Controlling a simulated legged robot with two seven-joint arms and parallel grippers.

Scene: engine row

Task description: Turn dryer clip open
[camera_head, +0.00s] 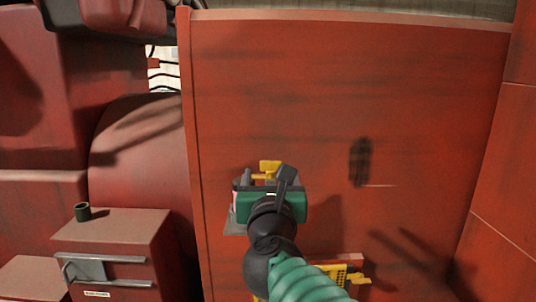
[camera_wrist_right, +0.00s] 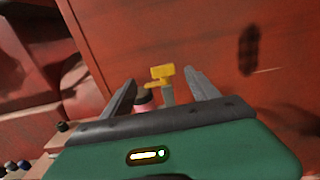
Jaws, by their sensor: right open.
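A small yellow clip (camera_head: 268,167) stands out in front of the red panel, left of the middle in the head view. It also shows in the right wrist view (camera_wrist_right: 162,73), on top of a grey stem, with a yellow arm reaching left. I take it to be the dryer clip. My right gripper (camera_head: 264,178) is open, with its dark fingers on either side of the clip as seen in the wrist view. I cannot tell if a finger touches it. The gripper hides the clip's lower part in the head view. My left gripper is not in view.
The large red panel (camera_head: 335,90) fills the middle. A pinkish cylinder (camera_wrist_right: 143,97) sits below the clip. A yellow perforated part (camera_head: 333,272) lies under my right arm. A red cabinet (camera_head: 120,245) with a dark cup (camera_head: 82,212) stands at left.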

